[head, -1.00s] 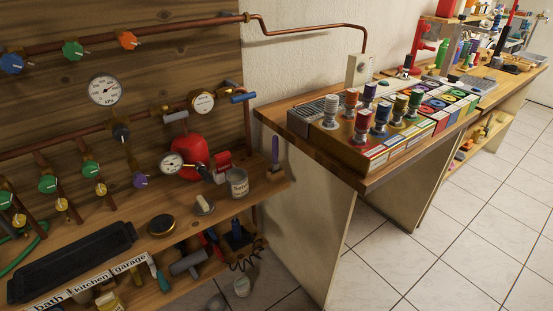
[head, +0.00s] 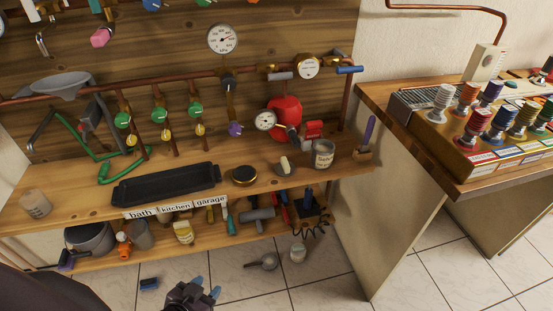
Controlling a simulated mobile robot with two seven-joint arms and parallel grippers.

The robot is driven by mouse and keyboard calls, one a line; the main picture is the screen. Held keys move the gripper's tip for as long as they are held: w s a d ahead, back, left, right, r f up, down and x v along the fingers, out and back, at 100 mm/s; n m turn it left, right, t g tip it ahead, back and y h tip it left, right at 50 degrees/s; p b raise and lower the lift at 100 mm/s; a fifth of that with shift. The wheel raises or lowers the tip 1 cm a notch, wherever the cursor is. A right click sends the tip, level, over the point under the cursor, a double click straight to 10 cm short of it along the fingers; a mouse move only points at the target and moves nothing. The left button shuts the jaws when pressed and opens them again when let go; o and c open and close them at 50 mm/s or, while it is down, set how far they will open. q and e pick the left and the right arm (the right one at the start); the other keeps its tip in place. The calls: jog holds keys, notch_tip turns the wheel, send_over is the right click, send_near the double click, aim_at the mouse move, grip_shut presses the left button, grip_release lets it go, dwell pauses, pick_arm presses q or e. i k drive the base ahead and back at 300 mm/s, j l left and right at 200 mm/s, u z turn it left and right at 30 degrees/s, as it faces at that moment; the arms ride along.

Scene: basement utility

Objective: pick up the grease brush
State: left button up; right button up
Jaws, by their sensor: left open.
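The likeliest grease brush is an upright thing with a purple handle (head: 369,130), at the right end of the wooden shelf. Its lower end meets a small wooden block (head: 363,155); I cannot tell whether it stands in or on it, and no bristles show. A labelled grey tin (head: 323,154) stands just left of it. My left gripper (head: 206,287) shows at the bottom of the head view, open with blue fingertips and empty. It is low in front of the shelf, well left of the purple handle and apart from it. My right gripper is not in view.
Pipes, valves and a red vessel (head: 285,115) rise behind. A wooden bench (head: 400,125) stands at right. The tiled floor (head: 325,295) is partly clear.

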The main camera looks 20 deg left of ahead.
aim_at(364, 147)
jog(key=i+l+u, duration=0.1)
jog(key=i+l, duration=0.25)
jog(key=l, duration=0.3)
jog(key=i+l+u, duration=0.15)
jog(key=l, duration=0.2)
jog(key=i+l+u, duration=0.1)
jog(key=l, duration=0.25)
jog(key=i+l+u, duration=0.1)
jog(key=i+l, duration=0.3)
jog(key=l, duration=0.35)
jog(key=u, duration=0.05)
